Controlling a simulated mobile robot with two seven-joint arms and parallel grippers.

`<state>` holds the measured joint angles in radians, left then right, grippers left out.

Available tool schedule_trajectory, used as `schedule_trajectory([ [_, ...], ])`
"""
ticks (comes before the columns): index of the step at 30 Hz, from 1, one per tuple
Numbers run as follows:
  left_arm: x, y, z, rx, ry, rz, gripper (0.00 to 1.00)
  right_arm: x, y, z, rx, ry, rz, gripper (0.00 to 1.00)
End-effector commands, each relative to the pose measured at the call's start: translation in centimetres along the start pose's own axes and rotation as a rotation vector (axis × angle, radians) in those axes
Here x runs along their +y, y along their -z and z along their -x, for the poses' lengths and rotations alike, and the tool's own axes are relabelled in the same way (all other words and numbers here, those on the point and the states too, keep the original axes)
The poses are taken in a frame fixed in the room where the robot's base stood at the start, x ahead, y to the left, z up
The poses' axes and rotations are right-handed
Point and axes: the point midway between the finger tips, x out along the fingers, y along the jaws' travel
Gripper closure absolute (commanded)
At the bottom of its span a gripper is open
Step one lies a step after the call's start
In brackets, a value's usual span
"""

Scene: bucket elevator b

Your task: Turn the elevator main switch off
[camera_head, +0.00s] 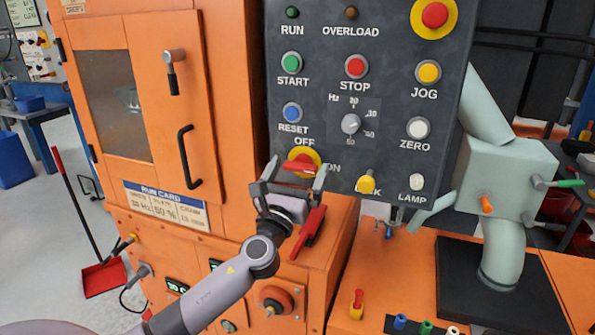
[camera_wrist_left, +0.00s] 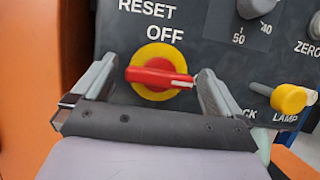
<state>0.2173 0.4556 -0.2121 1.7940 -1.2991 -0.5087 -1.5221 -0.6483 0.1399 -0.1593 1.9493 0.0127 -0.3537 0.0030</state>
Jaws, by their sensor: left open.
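The main switch (camera_head: 302,163) is a red rotary handle on a yellow disc at the lower left of the dark control panel (camera_head: 318,106), between the OFF and ON labels. In the left wrist view the red handle (camera_wrist_left: 160,76) lies nearly level, its white-marked end pointing right, toward the side where the head view shows ON. My left gripper (camera_head: 290,178) is open in front of the switch. In the left wrist view its fingers (camera_wrist_left: 154,82) stand on either side of the handle, with gaps visible. Contact cannot be told. My right gripper is not in view.
A yellow knob (camera_head: 366,184) sits just right of the switch, and a red lever (camera_head: 310,228) stands below it. An orange cabinet with a black handle (camera_head: 187,157) is at left. A pale green machine (camera_head: 507,170) stands at right.

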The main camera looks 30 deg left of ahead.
Motion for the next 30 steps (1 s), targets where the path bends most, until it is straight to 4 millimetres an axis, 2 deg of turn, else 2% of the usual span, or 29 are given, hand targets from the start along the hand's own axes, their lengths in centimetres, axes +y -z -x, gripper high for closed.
schedule_trajectory([
  [4, -0.02, 0.01, 0.02, 0.0, 0.0, 0.001, 0.0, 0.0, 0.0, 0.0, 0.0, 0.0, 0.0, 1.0],
  [9, -0.01, 0.01, 0.03, 0.0, 0.0, 0.001, 0.52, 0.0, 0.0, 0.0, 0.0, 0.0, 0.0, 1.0],
  [20, -0.05, 0.04, 0.06, 0.0, -0.016, 0.041, 0.52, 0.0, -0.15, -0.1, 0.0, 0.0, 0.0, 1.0],
  [30, -0.14, 0.03, 0.06, -0.001, -0.106, 0.256, 0.52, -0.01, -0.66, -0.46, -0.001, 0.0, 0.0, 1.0],
])
